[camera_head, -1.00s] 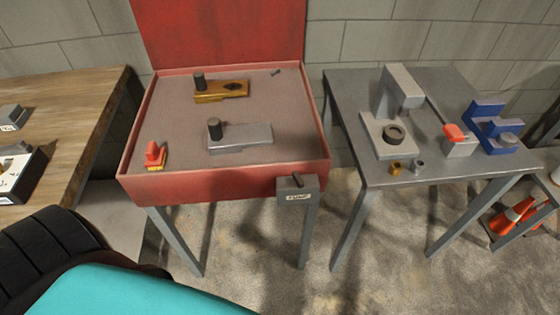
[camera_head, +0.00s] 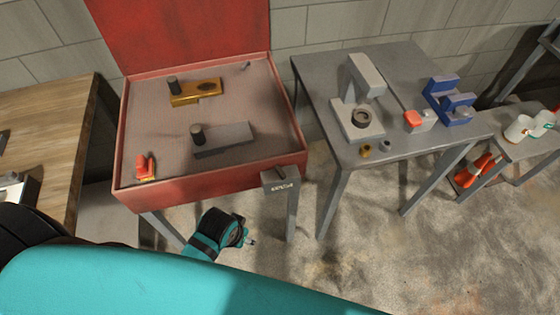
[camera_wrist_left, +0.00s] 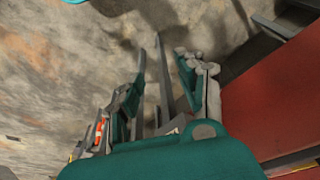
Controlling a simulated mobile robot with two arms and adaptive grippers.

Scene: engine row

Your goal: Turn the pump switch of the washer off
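The washer (camera_head: 215,179) is a red basin on legs with its red lid raised, left of centre in the head view. The pump switch (camera_head: 281,182) is a small grey labelled box at its front right corner with a short dark lever on top. The lever's position is too small to tell. My left gripper (camera_wrist_left: 160,85) has its fingers apart, with nothing seen held between them. A red washer wall (camera_wrist_left: 275,100) is to its right in that view. In the head view a teal and black wrist part (camera_head: 222,236) is below and left of the switch. My right gripper is not seen.
Inside the basin are a brass part (camera_head: 197,91), a grey part (camera_head: 224,139) and a red-orange item (camera_head: 146,167). A grey table (camera_head: 415,62) with several parts stands at right, a wooden table (camera_head: 45,112) at left. The floor in front is clear.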

